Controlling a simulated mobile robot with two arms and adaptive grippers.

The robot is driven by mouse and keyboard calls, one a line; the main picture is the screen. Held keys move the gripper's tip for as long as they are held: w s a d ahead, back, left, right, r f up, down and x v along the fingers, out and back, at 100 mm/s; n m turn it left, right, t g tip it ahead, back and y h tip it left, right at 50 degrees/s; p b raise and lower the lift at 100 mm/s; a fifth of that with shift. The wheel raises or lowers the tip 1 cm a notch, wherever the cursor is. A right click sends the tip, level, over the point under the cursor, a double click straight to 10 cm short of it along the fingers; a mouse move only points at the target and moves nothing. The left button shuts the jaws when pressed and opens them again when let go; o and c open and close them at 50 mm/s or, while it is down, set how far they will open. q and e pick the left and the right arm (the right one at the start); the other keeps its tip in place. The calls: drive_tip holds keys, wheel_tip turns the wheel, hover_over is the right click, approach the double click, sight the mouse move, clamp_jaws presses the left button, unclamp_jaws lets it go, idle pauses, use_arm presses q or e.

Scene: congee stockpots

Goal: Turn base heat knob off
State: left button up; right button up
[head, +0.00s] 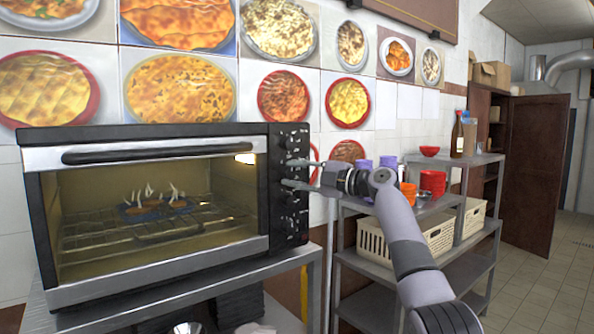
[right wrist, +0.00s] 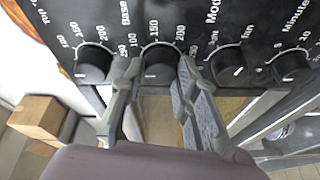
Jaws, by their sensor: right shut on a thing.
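The oven (head: 95,140) is black and silver, and its lit inside shows behind the glass door. Its control panel is on the right side of the front, with a column of dark knobs. In the right wrist view the base heat knob (right wrist: 159,62) is under the printed word "Base", with a number scale around it. My right gripper (right wrist: 152,85) has one finger on each side of this knob and is shut on it. In the head view my right gripper (head: 298,175) reaches the panel from the right and hides part of the knobs. My left gripper is not in view.
Neighbouring knobs (right wrist: 93,62) and (right wrist: 226,67) sit close to either finger. Inside the oven, a dark tray (head: 155,210) with pale wisps above it stands on a wire rack. A metal shelf with a cream basket (head: 375,245) stands to the right. Open floor lies farther right.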

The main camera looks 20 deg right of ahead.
drive_tip(key=shift+f, duration=0.1)
idle(0.3)
drive_tip(key=o, duration=1.1)
drive_tip(key=shift+o, duration=0.2)
drive_tip(key=v, duration=1.2)
